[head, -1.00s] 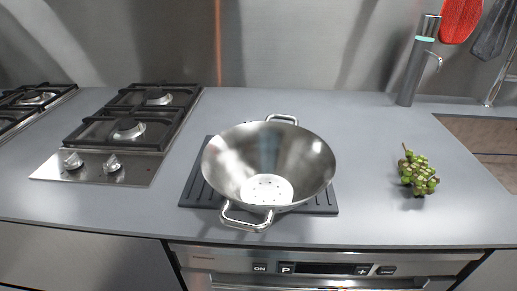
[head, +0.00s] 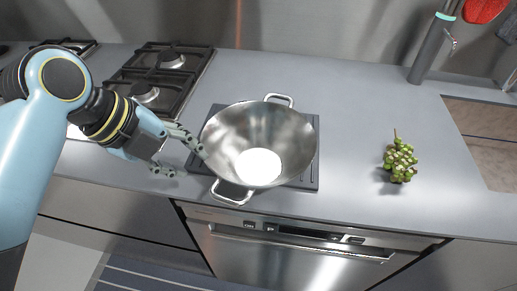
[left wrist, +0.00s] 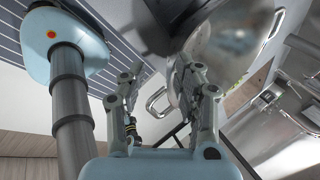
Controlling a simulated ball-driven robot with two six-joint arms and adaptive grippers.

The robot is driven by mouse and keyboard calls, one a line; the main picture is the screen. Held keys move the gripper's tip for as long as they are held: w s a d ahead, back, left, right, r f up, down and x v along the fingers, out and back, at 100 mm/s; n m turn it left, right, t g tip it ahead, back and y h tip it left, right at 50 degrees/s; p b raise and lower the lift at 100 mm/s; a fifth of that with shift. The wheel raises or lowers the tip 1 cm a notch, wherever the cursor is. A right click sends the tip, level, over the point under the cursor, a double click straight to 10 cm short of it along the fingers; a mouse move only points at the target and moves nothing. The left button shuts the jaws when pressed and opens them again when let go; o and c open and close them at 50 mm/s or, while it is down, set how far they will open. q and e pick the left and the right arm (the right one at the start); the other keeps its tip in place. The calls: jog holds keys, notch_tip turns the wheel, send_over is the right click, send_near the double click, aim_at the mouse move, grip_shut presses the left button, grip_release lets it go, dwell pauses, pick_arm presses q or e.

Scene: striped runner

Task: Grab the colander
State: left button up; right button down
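The colander (head: 221,134) is a wide steel bowl with two loop handles, upright on a dark ribbed mat (head: 311,177) on the grey counter. One handle points to the back and one to the front edge. My left gripper (head: 184,162) is open and empty, just left of the colander's front left rim, with its fingers spread toward it. In the left wrist view the open fingers (left wrist: 162,92) show in front of the colander (left wrist: 222,45), whose near handle (left wrist: 156,101) appears between them. My right gripper is out of view.
A gas hob (head: 160,75) lies behind my left arm. Green grapes (head: 399,161) sit on the counter to the right, with clear counter between them and the colander. A dark bottle-like cylinder (head: 431,50) stands at the back right. An oven front (head: 290,250) is below the counter edge.

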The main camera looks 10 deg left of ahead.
aim_at(212, 160)
pick_arm(q)
jog(key=w+d+f+m, duration=0.3)
jog(key=shift+w+d+f+h, duration=0.1)
jog(key=shift+d+f+h, duration=0.2)
jog(key=x, duration=0.2)
jog(key=p+x, duration=0.1)
jog(key=x, duration=0.1)
jog(key=shift+s+d+f+p, duration=0.2)
jog(key=shift+s+p, duration=0.1)
jog(key=shift+s, duration=0.1)
jog(key=shift+w+d+f, duration=0.15)
jog(key=shift+w+f, duration=0.05)
jog(key=shift+f, duration=0.25)
grip_shut()
